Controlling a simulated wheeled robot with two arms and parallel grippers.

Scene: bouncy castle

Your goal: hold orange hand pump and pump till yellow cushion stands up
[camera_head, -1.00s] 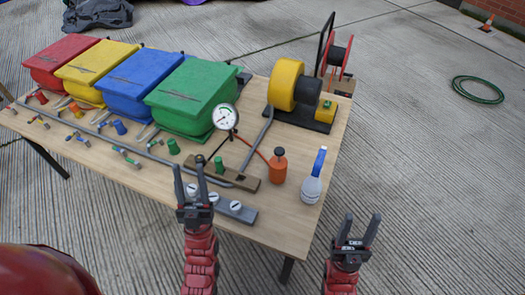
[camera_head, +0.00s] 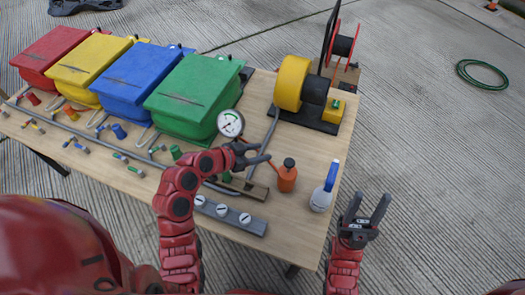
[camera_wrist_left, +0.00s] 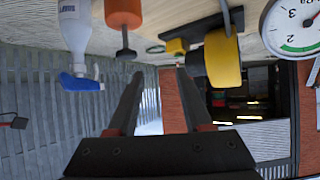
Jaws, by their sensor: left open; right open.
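The orange hand pump (camera_head: 287,179) stands upright near the table's right front, with a dark knob on top. In the left wrist view it hangs upside down in the picture (camera_wrist_left: 123,14), its knob just above the left finger. My left gripper (camera_head: 270,153) is open and empty, held level above the table just left of the pump; its fingers (camera_wrist_left: 158,72) point past the pump. I cannot tell if they touch it. My right gripper (camera_head: 366,207) is open and empty, off the table's right front edge.
A pressure gauge (camera_head: 230,123) stands beside my left gripper. A spray bottle (camera_head: 322,193) stands right of the pump. A yellow-and-black blower (camera_head: 291,84) is behind. The green cushion (camera_head: 193,95), valves and pipes fill the left. A grey knob strip (camera_head: 228,212) lies in front.

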